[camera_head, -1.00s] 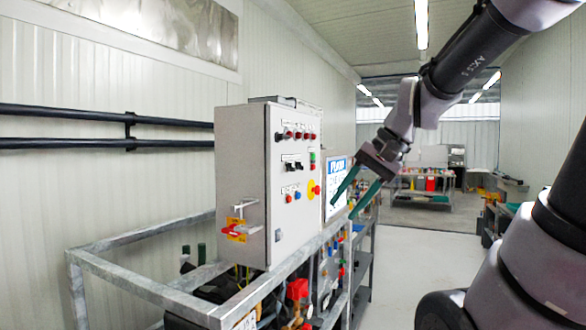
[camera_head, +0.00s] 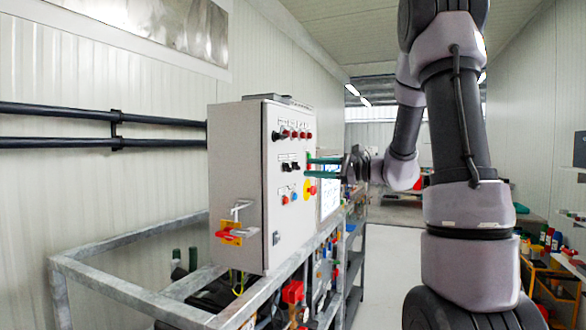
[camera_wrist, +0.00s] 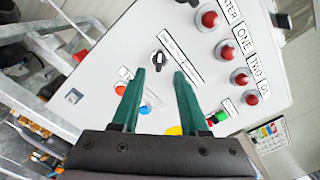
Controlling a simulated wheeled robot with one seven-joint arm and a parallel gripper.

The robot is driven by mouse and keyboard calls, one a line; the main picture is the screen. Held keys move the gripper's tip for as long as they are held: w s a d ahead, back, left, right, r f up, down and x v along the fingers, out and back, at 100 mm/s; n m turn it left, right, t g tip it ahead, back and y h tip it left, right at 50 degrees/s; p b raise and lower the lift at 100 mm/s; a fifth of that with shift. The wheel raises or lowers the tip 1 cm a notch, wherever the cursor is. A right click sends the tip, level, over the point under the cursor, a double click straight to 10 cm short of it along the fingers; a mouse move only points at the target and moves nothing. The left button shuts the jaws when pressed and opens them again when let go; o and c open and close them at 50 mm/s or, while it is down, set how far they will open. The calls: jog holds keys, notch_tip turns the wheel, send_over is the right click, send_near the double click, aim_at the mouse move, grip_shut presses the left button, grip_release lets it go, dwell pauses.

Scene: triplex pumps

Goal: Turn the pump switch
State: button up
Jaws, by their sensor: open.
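In the wrist view the gripper (camera_wrist: 158,72) is open and empty. I cannot tell whether a finger touches the panel. The second switch is not clear in the wrist view.
Red lamps or knobs (camera_wrist: 225,50) line the row beside the switch. A red button (camera_wrist: 120,89), a blue button (camera_wrist: 145,108) and a yellow emergency stop (camera_head: 308,190) sit close to the fingers. A red-handled isolator (camera_head: 230,235) juts from the box's left side. A metal frame (camera_head: 130,285) surrounds it.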

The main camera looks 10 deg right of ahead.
aim_at(290, 166)
jog(key=x, duration=0.6)
jog(key=shift+w+a, duration=0.25)
jog(key=shift+a, duration=0.05)
grip_shut()
